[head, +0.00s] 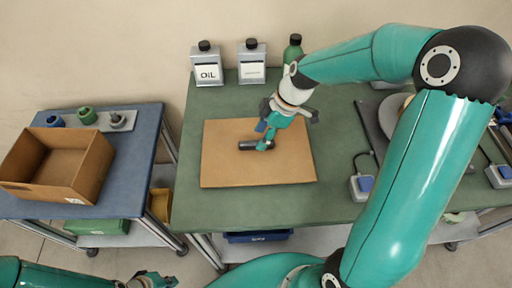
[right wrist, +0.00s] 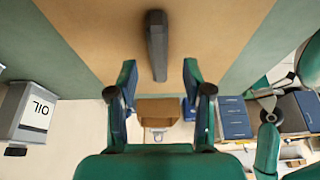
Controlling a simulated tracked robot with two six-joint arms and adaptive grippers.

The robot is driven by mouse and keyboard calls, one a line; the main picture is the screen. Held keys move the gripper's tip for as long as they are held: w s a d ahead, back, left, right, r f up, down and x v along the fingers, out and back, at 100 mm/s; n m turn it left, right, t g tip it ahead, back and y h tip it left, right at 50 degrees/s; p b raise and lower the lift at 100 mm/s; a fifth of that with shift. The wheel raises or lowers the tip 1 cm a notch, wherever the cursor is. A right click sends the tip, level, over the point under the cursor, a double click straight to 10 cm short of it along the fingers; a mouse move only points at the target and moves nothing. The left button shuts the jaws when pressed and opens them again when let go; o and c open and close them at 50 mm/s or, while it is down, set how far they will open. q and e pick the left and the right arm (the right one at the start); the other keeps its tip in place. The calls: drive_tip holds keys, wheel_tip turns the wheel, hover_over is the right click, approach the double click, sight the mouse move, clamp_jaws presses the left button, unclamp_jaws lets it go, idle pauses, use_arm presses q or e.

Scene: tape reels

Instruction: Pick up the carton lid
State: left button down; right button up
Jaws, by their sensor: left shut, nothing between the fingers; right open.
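The carton lid (head: 225,170) is a flat tan board lying on the green table, with a dark bar handle (head: 248,145) near its middle. In the right wrist view the lid (right wrist: 220,30) fills the upper middle, and its handle (right wrist: 157,48) lies lengthwise in line with the gap between my fingers. My right gripper (head: 265,138) is open and empty at the handle, whose right end it partly hides in the head view. I cannot tell whether a finger touches it. My left gripper (head: 152,280) is shut and empty at the bottom edge, away from the lid.
An open cardboard carton (head: 85,172) stands on the blue cart at left, beside a grey holder (head: 118,122) with reels. An oil can (head: 207,70), a second can (head: 252,68) and a green bottle (head: 292,48) stand behind the lid. My right arm covers much of the table's right side.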

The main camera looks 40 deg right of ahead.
sight(257, 142)
drive_tip(key=shift+p+x, duration=0.3)
drive_tip(key=shift+x, duration=1.65)
drive_tip(key=shift+w, duration=0.1)
clamp_jaws()
